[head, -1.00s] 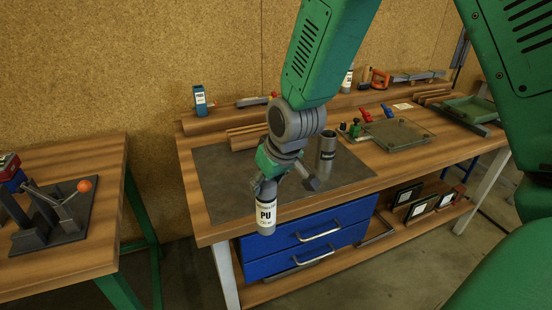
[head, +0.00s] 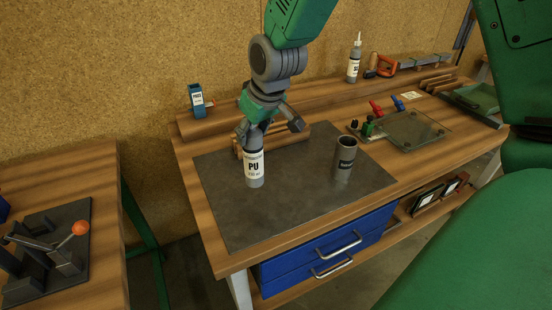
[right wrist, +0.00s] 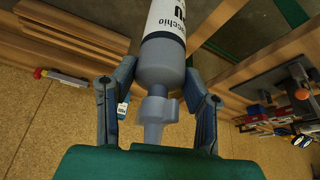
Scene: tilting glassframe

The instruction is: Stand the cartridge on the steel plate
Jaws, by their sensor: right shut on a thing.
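The cartridge (head: 254,168) is a grey and white tube with a "PU" label. It is upright, nozzle end up, and its base appears over the left part of the dark steel plate (head: 290,208); I cannot tell whether it touches the plate. My right gripper (head: 266,128) is shut on the cartridge's upper end from above. In the right wrist view the cartridge (right wrist: 162,62) sits between the two fingers, its grey nozzle pointing toward the palm. My left gripper is not in view.
An open grey cylinder (head: 344,160) stands on the plate's right part. Wooden strips (head: 290,138) lie behind the cartridge. A glass panel fixture (head: 412,130) is further right. The plate's front is clear.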

